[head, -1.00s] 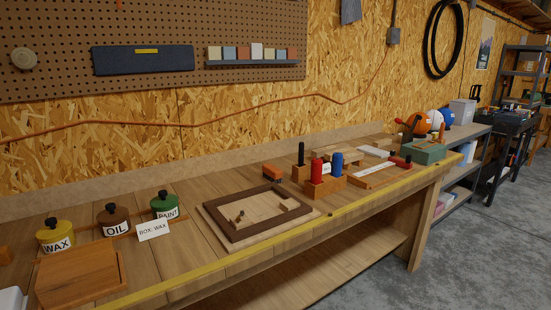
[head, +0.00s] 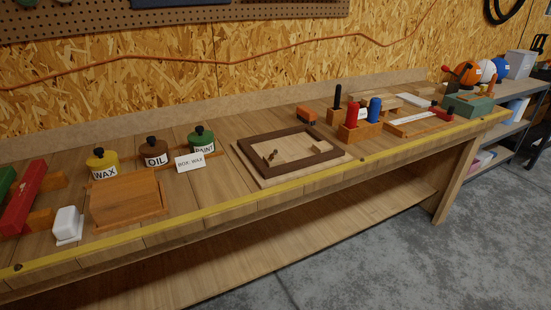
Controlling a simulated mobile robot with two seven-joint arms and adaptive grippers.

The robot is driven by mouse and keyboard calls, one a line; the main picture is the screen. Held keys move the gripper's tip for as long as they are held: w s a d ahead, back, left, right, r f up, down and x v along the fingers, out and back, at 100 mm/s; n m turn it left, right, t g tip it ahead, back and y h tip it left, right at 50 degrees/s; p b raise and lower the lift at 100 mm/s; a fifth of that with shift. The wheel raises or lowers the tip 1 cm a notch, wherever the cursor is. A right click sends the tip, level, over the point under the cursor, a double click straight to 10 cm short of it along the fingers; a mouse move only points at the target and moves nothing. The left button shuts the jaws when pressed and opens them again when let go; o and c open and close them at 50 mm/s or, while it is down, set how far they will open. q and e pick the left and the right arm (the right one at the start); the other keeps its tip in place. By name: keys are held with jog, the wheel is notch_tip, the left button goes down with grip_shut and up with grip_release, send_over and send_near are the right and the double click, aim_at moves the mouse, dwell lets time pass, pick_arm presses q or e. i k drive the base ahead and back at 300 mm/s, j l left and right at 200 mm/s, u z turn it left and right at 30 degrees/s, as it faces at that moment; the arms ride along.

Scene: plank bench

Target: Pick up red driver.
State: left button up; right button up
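The red driver (head: 352,113) shows as an upright red handle in a wooden block (head: 349,134) on the right half of the bench. Its lower end is hidden in the block. A blue handle (head: 375,109) stands upright just right of it, and a black handle (head: 337,97) stands behind and to the left. A small white label (head: 363,113) shows between the red and blue handles. Neither of my grippers is in the head view.
A dark-framed board (head: 325,158) lies left of the block. Yellow, brown and green jars (head: 202,139), a wooden box (head: 128,197) and a white object (head: 68,224) are further left. A green box (head: 468,104) stands at the far right. Bare planks (head: 222,185) lie between box and board.

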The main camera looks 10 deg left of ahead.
aim_at(353, 108)
jog(key=l+u, duration=0.15)
jog(key=u, duration=0.2)
jog(key=i+l+u, duration=0.1)
jog(key=u, duration=0.25)
jog(key=l+u, duration=0.8)
jog(key=l, duration=0.45)
jog(key=k, duration=0.05)
